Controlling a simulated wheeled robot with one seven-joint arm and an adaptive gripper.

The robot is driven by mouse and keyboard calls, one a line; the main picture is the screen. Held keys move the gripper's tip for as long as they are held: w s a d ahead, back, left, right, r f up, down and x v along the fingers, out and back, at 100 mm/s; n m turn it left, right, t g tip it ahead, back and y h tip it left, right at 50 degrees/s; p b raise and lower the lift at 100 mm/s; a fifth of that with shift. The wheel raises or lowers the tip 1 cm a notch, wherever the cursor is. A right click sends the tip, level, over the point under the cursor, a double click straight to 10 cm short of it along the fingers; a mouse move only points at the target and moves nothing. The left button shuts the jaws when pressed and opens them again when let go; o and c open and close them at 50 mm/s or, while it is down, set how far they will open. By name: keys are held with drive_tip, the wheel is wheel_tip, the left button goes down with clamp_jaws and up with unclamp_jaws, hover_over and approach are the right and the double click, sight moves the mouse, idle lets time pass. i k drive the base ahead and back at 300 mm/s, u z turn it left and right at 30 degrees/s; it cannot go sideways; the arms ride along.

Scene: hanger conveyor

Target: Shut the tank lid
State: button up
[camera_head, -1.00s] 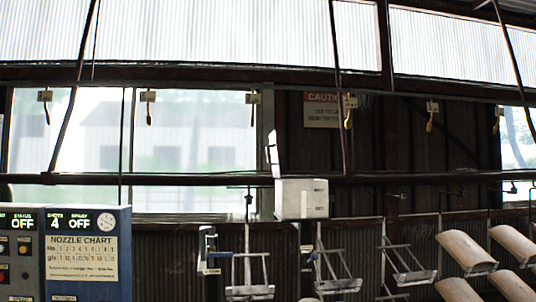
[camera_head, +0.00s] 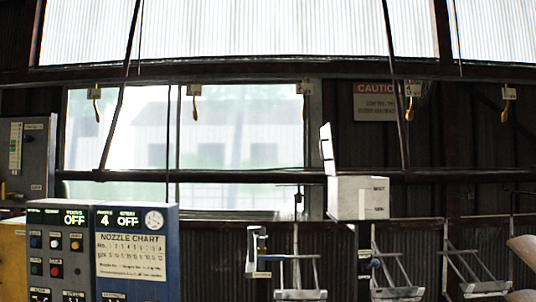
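A white box (camera_head: 357,198) stands right of centre on a dark post, with small dark lettering on its right face. It looks like the tank. A thin white panel (camera_head: 327,149) stands up steeply from its left edge, leaning slightly left; it looks like the lid, raised open. The inside of the box is hidden from this height.
A blue cabinet (camera_head: 138,285) with a nozzle chart and a grey button panel (camera_head: 57,280) stand at left, beside a yellow cabinet (camera_head: 12,262). Hanging racks (camera_head: 298,294) line the lower right. Yellow-handled pulls (camera_head: 195,105) hang along the upper beam.

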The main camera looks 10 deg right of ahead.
sight(327, 146)
drive_tip(key=u, duration=0.05)
drive_tip(key=i, duration=1.05)
drive_tip(key=u, duration=0.5)
drive_tip(key=k, duration=0.85)
drive_tip(key=z, duration=1.35)
drive_tip(key=i, duration=0.5)
